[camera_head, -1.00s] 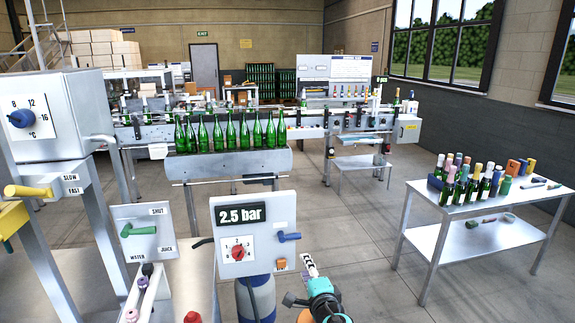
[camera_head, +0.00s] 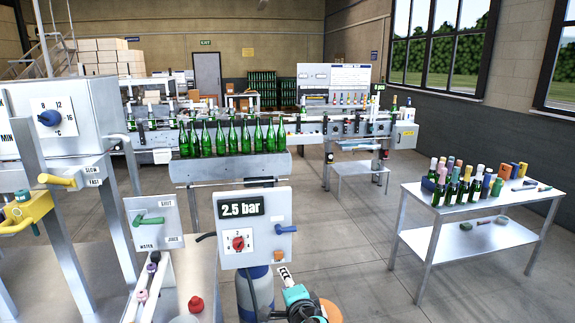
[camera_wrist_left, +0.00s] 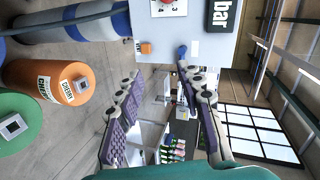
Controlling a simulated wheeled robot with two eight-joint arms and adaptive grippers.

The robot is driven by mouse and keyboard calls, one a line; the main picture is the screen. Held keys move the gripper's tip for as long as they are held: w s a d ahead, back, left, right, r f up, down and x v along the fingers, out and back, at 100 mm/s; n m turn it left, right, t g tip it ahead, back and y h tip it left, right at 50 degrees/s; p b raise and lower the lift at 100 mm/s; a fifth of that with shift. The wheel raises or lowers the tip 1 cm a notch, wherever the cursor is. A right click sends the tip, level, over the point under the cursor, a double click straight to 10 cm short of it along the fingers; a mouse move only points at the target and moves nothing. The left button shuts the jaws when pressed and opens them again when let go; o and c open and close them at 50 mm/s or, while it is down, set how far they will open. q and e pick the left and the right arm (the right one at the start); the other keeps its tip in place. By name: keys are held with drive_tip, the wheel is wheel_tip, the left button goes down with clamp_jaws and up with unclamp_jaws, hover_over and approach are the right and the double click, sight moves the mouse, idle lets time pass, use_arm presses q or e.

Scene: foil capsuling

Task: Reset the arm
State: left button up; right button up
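My left gripper (camera_head: 285,274) is at the bottom centre of the head view, below and right of the grey panel (camera_head: 279,203) reading "2.5 bar". In the left wrist view, the gripper (camera_wrist_left: 160,75) has its two purple-padded fingers spread wide with nothing between them. The panel (camera_wrist_left: 175,42), with an orange button (camera_wrist_left: 146,48) and blue knob (camera_wrist_left: 183,52), is beyond the fingertips. Contact with the panel does not show. My right gripper is not in view.
An orange cylinder labelled "CHERRY" (camera_wrist_left: 42,78) and a green one (camera_wrist_left: 15,135) are close to the left gripper. A bottle table (camera_head: 432,240) stands at right, with clear floor before it. Green bottles (camera_head: 220,138) line the conveyor. A valve panel (camera_head: 154,220) is at left.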

use_arm(q)
drive_tip(key=s+a+f+n+g, duration=0.3)
drive_tip(key=s+a+n+g, duration=0.3)
drive_tip(key=s+a, duration=0.8)
drive_tip(key=s+a+f+n+h, duration=0.1)
drive_tip(key=s+f+n+h, duration=0.1)
drive_tip(key=s, duration=0.4)
drive_tip(key=s+a+f+n+g+h, duration=0.1)
drive_tip(key=s+a+f+n, duration=0.1)
drive_tip(key=s+n, duration=0.3)
drive_tip(key=shift+s+a+f+h, duration=0.2)
drive_tip(key=shift+s+h, duration=0.2)
drive_tip(key=shift+s, duration=0.8)
